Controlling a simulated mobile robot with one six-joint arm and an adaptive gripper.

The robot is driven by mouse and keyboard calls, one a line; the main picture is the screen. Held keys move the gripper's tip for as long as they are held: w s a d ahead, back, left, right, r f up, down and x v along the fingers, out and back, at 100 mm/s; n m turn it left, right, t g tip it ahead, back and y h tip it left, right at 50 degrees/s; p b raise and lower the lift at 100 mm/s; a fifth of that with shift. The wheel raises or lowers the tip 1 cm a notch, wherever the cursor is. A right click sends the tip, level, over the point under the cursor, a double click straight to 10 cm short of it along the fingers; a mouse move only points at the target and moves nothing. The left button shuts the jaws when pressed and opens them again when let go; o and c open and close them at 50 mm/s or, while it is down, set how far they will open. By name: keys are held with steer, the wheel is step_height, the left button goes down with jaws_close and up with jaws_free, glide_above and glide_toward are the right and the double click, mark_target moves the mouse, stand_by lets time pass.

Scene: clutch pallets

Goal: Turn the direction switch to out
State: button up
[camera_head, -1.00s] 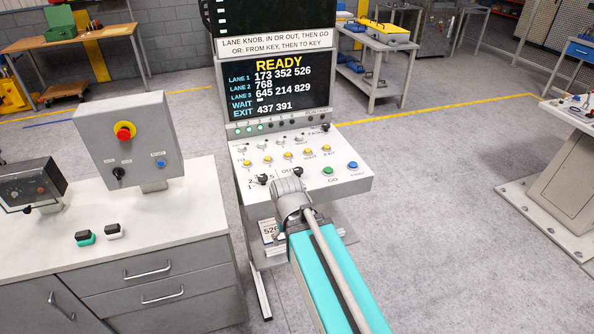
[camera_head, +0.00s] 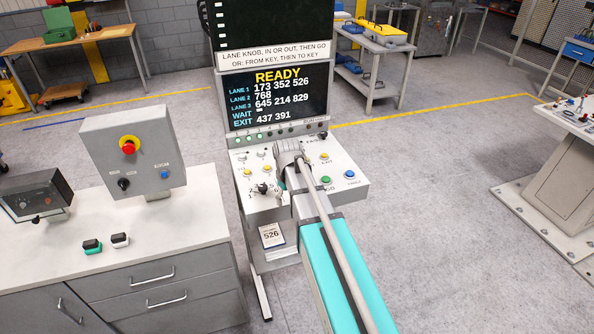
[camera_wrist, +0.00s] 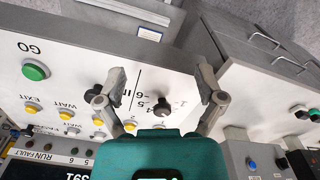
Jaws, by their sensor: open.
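The direction switch is a black knob (camera_wrist: 95,97) on the white sloping console panel. In the wrist view, which shows the panel upside down, it sits left of and partly behind the left finger. Its pointing is unclear. In the head view my arm hides it. The black lane knob (camera_wrist: 162,105) lies between the fingers in the wrist picture and also shows in the head view (camera_head: 263,189).
The green GO button (camera_wrist: 36,70) and several yellow buttons share the panel. The console screen (camera_head: 277,98) reads READY. A grey box with a red stop button (camera_head: 128,148) stands on the left cabinet. A ticket marked 526 (camera_head: 271,236) sits below the panel.

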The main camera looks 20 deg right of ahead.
steer(key=w+d+r+n+p, duration=0.2)
steer(key=w+d+r+p, duration=0.1)
steer(key=w, duration=0.4)
steer(key=w+d+r+n+p, duration=0.2)
steer(key=w+d+r+p, duration=0.1)
steer(key=w, duration=0.5)
steer(key=shift+d+r+n, duration=0.4)
steer(key=shift+d+r, duration=0.25)
steer(key=shift+d, duration=0.45)
steer(key=shift+w+f, duration=0.1)
steer(key=shift+f, duration=0.1)
step_height(320, 180, down, 13)
steer(key=b, duration=1.4)
steer(key=shift+f, duration=0.2)
steer(key=c, duration=1.2)
steer(key=shift+o, duration=0.2)
